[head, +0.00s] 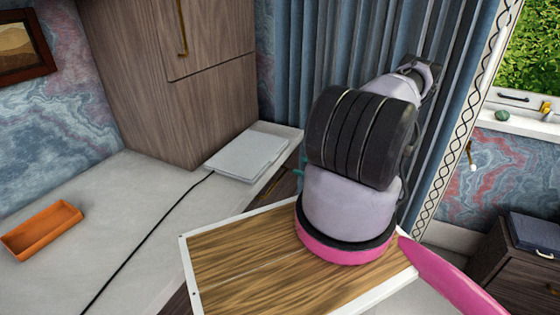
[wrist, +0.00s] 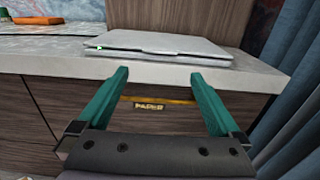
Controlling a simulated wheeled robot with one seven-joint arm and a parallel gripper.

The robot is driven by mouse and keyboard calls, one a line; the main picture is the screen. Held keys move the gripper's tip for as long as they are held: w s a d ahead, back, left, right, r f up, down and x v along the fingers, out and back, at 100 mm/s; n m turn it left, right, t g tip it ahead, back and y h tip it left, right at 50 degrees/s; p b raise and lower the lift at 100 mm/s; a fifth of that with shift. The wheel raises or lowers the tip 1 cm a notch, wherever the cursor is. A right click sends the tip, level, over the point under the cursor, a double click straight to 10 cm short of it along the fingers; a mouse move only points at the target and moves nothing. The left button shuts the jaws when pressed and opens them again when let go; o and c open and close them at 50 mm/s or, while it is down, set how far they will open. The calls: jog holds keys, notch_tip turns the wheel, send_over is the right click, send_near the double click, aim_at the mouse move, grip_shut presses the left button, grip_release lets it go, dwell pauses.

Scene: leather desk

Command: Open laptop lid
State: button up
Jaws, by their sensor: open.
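The laptop (head: 246,153) is a thin silver-grey slab lying closed and flat on the pale desk near its right end. A black cable runs from its left side. It also shows in the wrist view (wrist: 165,45), close to the desk's front edge. My gripper (wrist: 158,73) has two teal fingers, spread apart with nothing between them. The fingers point toward the laptop's front edge and stand in front of the desk, apart from the laptop. In the head view my arm hides most of the gripper.
The pale desk (head: 110,220) has an orange tray (head: 42,230) at the left. A wooden cabinet (head: 170,80) stands behind the laptop. A drawer label reading "PAPER" (wrist: 149,106) is below the desk edge. Blue curtains (head: 315,70) hang to the right.

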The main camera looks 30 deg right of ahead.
jog(key=x, duration=1)
jog(key=shift+w+a, duration=0.15)
jog(key=shift+a, duration=0.05)
